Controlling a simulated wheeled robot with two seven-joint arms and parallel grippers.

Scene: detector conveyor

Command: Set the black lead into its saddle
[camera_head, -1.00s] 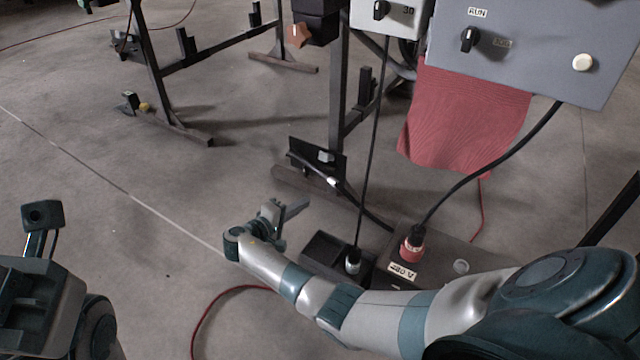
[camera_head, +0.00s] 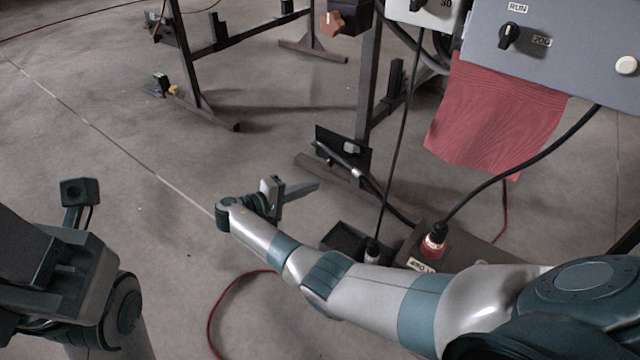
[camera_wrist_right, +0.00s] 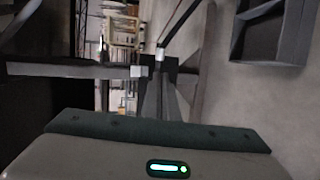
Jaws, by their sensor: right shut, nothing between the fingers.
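A black lead (camera_head: 388,203) runs along the floor beside the dark box and up to a black plate (camera_head: 328,136) at the stand's foot. A pale connector (camera_head: 350,172) is on its upper part, just below a small pale clip (camera_head: 352,148) on the plate. I cannot tell whether the lead sits in a saddle there. My right gripper (camera_head: 316,186) is shut and empty, left of and below the plate, apart from the lead. In the right wrist view the shut fingers (camera_wrist_right: 163,103) point toward the plate, with the lead (camera_wrist_right: 180,27) above them. My left gripper's fingers are hidden.
A thin cable (camera_head: 398,130) hangs from the switch box. A red cloth (camera_head: 495,115) hangs under the grey panel (camera_head: 560,45).

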